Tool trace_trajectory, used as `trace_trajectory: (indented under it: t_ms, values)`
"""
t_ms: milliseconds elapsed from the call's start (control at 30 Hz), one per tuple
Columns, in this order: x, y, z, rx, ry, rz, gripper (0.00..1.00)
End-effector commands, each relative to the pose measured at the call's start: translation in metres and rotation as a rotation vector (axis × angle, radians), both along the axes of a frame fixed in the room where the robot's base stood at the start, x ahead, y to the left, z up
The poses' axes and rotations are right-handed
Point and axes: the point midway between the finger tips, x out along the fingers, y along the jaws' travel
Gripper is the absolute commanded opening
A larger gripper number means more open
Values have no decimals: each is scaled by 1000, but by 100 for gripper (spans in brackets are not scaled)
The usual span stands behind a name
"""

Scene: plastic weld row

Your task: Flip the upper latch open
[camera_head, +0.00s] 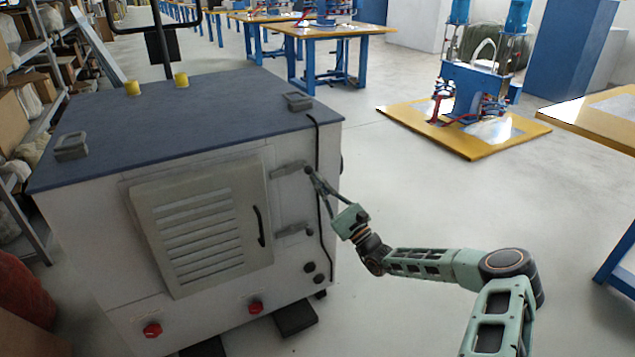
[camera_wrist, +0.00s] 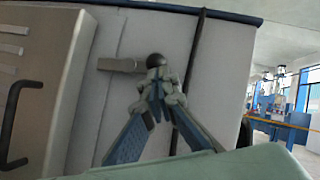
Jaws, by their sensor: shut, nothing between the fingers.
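A light grey machine cabinet has a louvred door (camera_head: 200,232) with a dark handle (camera_head: 259,226). The upper latch (camera_head: 287,169) is a grey bar lying roughly level at the right of the door, with a dark round knob (camera_head: 308,170) at its right end. In the wrist view the latch bar (camera_wrist: 118,65) points left from the knob (camera_wrist: 155,60). My gripper (camera_head: 314,180) is shut and empty, its fingertips (camera_wrist: 157,82) right at the knob. I cannot tell whether they touch it. The lower latch (camera_head: 293,230) sits below, also roughly level.
A black cable (camera_head: 319,150) runs down the cabinet's front right beside the knob. Two red knobs (camera_head: 152,330) (camera_head: 256,307) sit below the door. Shelves (camera_head: 35,120) stand close on the left. The floor right of the cabinet is clear around my arm.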

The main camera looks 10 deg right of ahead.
Motion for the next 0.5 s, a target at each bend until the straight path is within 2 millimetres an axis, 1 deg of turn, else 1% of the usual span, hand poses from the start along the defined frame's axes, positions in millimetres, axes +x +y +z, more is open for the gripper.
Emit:
trace_trajectory:
  t_ms: [33,167,500]
  values:
    - [1,-1,6,-29,-11,-1,0]
    - [2,-3,14,-115,-40,0,0]
    - [2,-4,36,-419,-138,1,0]
